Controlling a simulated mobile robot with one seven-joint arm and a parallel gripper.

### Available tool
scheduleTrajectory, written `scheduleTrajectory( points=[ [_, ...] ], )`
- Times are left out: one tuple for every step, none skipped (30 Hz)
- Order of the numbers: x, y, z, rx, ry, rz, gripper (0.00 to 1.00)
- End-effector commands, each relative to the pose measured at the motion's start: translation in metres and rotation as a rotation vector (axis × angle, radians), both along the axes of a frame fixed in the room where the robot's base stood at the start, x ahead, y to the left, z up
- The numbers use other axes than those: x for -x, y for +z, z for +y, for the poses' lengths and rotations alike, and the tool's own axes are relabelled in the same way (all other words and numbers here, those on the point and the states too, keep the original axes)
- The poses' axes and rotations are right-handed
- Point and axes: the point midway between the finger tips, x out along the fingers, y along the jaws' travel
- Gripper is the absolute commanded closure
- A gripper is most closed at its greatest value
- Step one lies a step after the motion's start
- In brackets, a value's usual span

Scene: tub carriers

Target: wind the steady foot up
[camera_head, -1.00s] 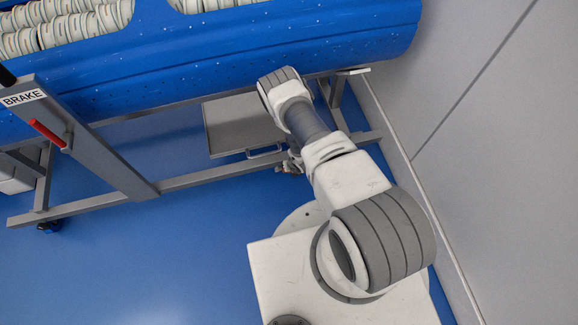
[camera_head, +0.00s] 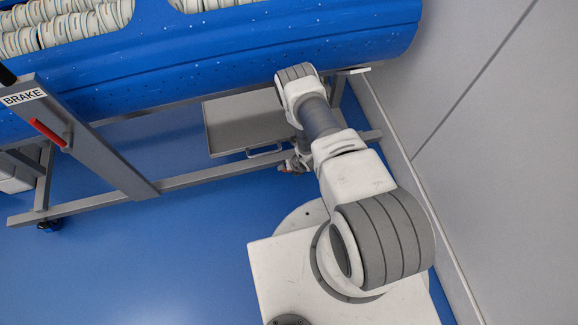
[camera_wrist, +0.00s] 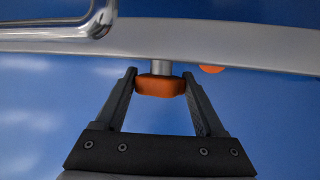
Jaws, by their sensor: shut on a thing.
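The steady foot's orange knob (camera_wrist: 160,86) shows in the wrist view, on a short grey post (camera_wrist: 160,67) below the carrier's grey frame rail (camera_wrist: 230,42). My gripper (camera_wrist: 160,88) is shut on the orange knob, with one dark finger on each side of it. In the head view my gripper (camera_head: 292,165) is small and mostly hidden by my arm, near the lower frame rail (camera_head: 210,176). The foot itself cannot be made out there.
A chrome bar (camera_wrist: 60,32) crosses the upper left of the wrist view. A second orange piece (camera_wrist: 211,69) shows under the rail. The blue tub (camera_head: 230,65), a grey tray (camera_head: 240,125), a brake post with red lever (camera_head: 48,132) and a wall (camera_head: 490,150) stand around.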

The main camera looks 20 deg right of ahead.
Motion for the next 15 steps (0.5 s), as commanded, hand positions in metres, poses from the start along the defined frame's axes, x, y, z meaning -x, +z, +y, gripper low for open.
scheduleTrajectory(
  points=[
    [-0.0009, 0.0002, -0.0024, -0.026, -0.007, -0.003, 0.84],
    [-0.001, 0.0002, -0.0025, -0.041, -0.008, -0.003, 0.84],
    [-0.0012, 0.0002, -0.0025, -0.064, -0.008, -0.003, 0.84],
    [-0.0012, 0.0002, -0.0031, -0.08, -0.009, -0.003, 0.84],
    [-0.0011, 0.0003, -0.0032, -0.098, -0.009, -0.003, 0.84],
    [-0.0015, 0.0003, -0.0031, -0.122, -0.009, -0.004, 0.84],
    [-0.0015, 0.0003, -0.0035, -0.14, -0.008, -0.005, 0.84],
    [-0.0016, 0.0002, -0.0036, -0.159, -0.01, -0.005, 0.85],
    [-0.0012, 0.0, -0.0039, -0.184, -0.008, -0.004, 0.84],
    [-0.0013, -0.0002, -0.0039, -0.203, -0.01, -0.005, 0.84],
    [-0.0015, -0.0002, -0.0038, -0.221, -0.009, -0.005, 0.84],
    [-0.0013, -0.0003, -0.0041, -0.245, -0.008, -0.005, 0.84],
    [-0.0018, -0.0001, -0.0044, -0.264, -0.01, -0.006, 0.84],
    [-0.0018, -0.0003, -0.0045, -0.282, -0.009, -0.006, 0.84],
    [-0.0013, -0.0006, -0.0044, -0.307, -0.009, -0.005, 0.84]
  ],
)
